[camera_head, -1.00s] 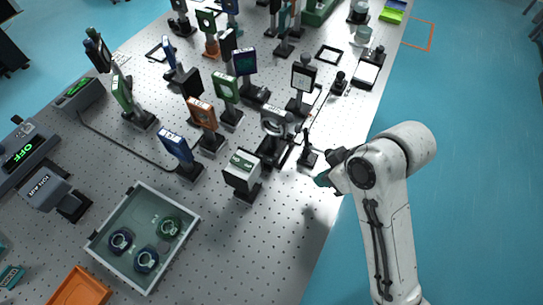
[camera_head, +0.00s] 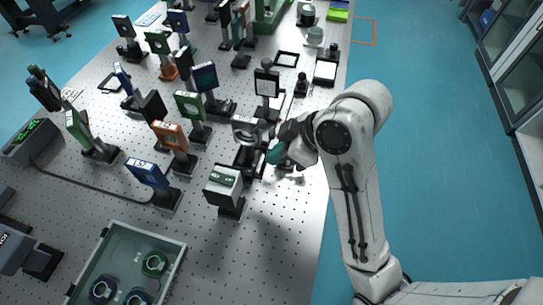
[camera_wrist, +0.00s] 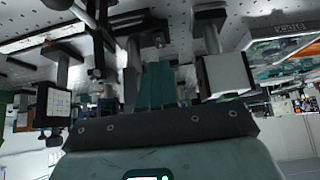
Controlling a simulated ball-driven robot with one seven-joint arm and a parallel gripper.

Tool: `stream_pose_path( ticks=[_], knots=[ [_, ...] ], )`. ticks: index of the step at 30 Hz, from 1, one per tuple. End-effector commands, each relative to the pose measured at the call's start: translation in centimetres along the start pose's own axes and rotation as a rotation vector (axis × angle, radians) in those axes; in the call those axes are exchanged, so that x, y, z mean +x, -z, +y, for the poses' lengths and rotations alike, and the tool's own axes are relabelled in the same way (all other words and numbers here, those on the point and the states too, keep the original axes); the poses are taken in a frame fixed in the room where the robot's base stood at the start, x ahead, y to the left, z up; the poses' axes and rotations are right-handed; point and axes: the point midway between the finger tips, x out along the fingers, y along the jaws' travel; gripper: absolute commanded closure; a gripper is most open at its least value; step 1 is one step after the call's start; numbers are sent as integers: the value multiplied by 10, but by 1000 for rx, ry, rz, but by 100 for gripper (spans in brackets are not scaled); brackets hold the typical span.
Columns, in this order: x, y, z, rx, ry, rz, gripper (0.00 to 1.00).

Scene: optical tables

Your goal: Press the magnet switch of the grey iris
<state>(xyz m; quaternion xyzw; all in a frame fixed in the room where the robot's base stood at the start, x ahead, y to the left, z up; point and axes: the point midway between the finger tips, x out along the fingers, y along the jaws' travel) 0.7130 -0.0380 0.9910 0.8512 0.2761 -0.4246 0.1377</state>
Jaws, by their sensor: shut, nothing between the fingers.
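In the wrist view the shut green fingers (camera_wrist: 158,86) point in among posts and bases and hide what lies straight ahead. The magnet switch cannot be made out in either view.
A white-faced box on a post (camera_head: 222,186) stands in front and left of my gripper. A framed white screen (camera_head: 266,83) stands behind it. An orange mount (camera_head: 170,135) and a blue mount (camera_head: 148,174) stand farther left. Bare table lies in front, near the right edge.

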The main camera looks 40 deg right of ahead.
Motion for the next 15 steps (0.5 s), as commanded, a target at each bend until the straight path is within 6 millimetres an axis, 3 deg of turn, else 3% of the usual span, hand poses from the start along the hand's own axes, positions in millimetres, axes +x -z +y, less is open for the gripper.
stream_pose_path(
  ticks=[1, 9, 15],
  knots=[
    [13, -3, -1, -2, 3, 0, 100],
    [57, -1, -1, -1, 4, -3, 100],
    [77, 0, -1, -1, 1, -2, 100]
  ],
)
